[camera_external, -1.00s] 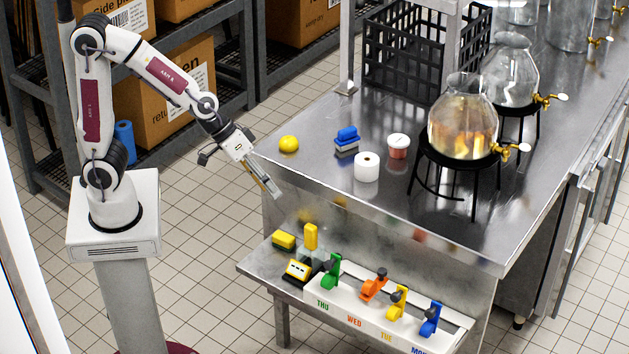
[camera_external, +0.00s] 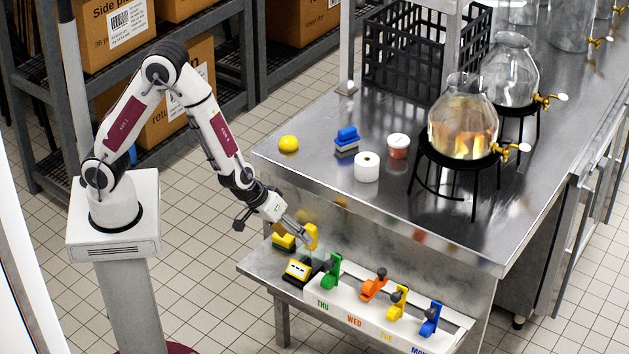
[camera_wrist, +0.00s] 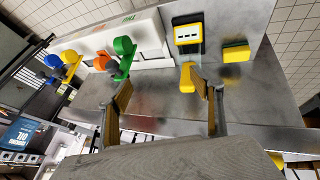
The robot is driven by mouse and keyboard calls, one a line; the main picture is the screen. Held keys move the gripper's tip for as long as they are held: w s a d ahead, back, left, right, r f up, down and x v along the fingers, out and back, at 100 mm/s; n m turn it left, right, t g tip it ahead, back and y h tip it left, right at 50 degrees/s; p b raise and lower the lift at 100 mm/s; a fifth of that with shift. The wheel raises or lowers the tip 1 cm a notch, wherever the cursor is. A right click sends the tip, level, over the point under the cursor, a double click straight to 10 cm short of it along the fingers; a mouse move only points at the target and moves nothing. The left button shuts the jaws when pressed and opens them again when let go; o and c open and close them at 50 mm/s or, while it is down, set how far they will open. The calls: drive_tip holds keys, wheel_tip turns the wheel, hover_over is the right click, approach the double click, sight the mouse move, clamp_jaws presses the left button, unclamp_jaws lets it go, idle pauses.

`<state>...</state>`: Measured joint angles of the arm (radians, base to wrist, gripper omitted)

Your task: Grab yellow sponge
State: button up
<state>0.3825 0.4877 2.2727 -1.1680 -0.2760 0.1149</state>
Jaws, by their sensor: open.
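A yellow block (camera_external: 312,235) stands upright on the lower steel shelf, behind the small yellow-and-black device. It also shows in the wrist view (camera_wrist: 187,77), between the fingers and close to the right one. A second yellow block (camera_external: 284,240) with a dark green lower part lies flat to its left; it is at the upper right in the wrist view (camera_wrist: 236,53). Both look sponge-like; I cannot tell which is the yellow sponge. My gripper (camera_external: 306,239) is open and empty at the upright block. In the wrist view, my gripper (camera_wrist: 160,78) has widely parted fingers. Contact cannot be seen.
The yellow-and-black device (camera_external: 298,270) stands just in front. A white rack with green (camera_external: 331,272), orange (camera_external: 373,285), yellow (camera_external: 397,302) and blue (camera_external: 431,319) clips is to the right. The steel table (camera_external: 330,190) rises behind the shelf.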

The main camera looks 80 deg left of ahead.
drive_tip(key=s+a+f+n+g+y, duration=0.1)
drive_tip(key=s+a+f+y, duration=0.2)
drive_tip(key=f, duration=0.5)
drive_tip(key=n+y, duration=0.1)
drive_tip(key=y, duration=0.3)
approach(280, 239)
drive_tip(key=shift+g, duration=0.4)
drive_tip(key=d+f, duration=0.1)
drive_tip(key=s+d+f, duration=0.1)
drive_tip(key=f, duration=0.1)
drive_tip(key=shift+s+d+f, duration=0.2)
drive_tip(key=shift+s, duration=0.05)
drive_tip(key=shift+w+a+f+n+t+y, duration=0.2)
drive_tip(key=shift+a+f+t+y, duration=0.25)
drive_tip(key=shift+y, duration=0.2)
drive_tip(key=shift+w+a+f+n+t+y, duration=0.1)
drive_tip(key=shift+w+a+f+t+y, duration=0.2)
drive_tip(key=shift+a+y, duration=0.35)
drive_tip(key=shift+a+f+t+y, duration=0.4)
drive_tip(key=shift+f+t+y, duration=0.1)
drive_tip(key=shift+t+y, duration=0.2)
drive_tip(key=shift+a+f+t+y, duration=0.15)
drive_tip(key=shift+f+t+y, duration=0.2)
drive_tip(key=shift+t+y, duration=0.4)
drive_tip(key=shift+s+d+f+m+t, duration=0.15)
drive_tip(key=shift+m+t, duration=0.1)
drive_tip(key=shift+t, duration=0.5)
drive_tip(key=shift+s+d+f+m+t, duration=0.15)
drive_tip(key=shift+m+t, duration=0.1)
drive_tip(key=shift+t, duration=0.5)
